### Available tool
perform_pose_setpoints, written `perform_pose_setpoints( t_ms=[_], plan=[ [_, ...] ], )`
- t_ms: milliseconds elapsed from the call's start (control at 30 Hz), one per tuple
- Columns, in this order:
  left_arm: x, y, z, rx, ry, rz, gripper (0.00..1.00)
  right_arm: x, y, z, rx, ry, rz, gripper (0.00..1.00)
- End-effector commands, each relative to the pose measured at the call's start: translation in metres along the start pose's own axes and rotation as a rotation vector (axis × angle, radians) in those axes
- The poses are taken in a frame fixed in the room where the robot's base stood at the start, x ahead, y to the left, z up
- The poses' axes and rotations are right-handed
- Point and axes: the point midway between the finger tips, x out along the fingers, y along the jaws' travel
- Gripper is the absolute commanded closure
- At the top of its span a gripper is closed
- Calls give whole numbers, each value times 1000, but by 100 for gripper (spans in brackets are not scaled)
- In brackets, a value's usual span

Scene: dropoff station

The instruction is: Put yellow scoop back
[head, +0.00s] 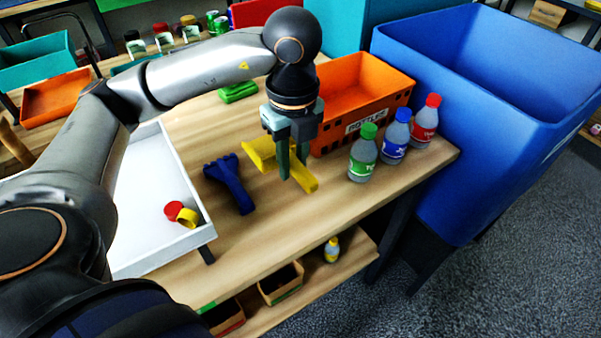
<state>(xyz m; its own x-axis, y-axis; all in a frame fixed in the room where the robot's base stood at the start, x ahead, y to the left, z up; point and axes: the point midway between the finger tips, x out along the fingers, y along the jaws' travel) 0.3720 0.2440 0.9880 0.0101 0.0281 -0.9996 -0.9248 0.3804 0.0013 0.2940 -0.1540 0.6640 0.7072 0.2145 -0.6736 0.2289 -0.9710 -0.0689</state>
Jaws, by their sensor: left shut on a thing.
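The yellow scoop (303,178) is on or just above the wooden table (250,245), in front of the orange crate; I cannot tell whether it touches the table. My left gripper (292,172) points down over the scoop and is shut on it. The gripper's fingers hide the middle of the scoop. A blue scoop-like tool (232,186) lies on the table to the left of the yellow scoop. My right gripper is not in view.
An orange crate (362,84) labelled for bottles stands behind the gripper. Bottles with green (364,153), blue (396,137) and red caps (425,122) stand to its right. A white tray (150,205) holds caps. A large blue bin (470,140) stands at right.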

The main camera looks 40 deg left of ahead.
Motion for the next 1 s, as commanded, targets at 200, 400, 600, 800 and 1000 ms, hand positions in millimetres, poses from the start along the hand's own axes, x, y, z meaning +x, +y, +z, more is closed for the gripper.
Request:
perform_pose_setpoints(
  t_ms=[200, 400, 600, 800, 1000],
  plan=[
    [39, -25, 19, -1, 1, 2, 100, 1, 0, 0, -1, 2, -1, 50],
    [52, -34, 25, 2, 1, -1, 100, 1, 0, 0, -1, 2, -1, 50],
    [79, -39, 29, 3, 1, 2, 100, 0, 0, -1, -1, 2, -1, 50],
    [91, -40, 29, 2, 1, -2, 100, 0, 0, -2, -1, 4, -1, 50],
    [92, -40, 29, 2, 0, -2, 100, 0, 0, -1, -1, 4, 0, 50]
  ],
)
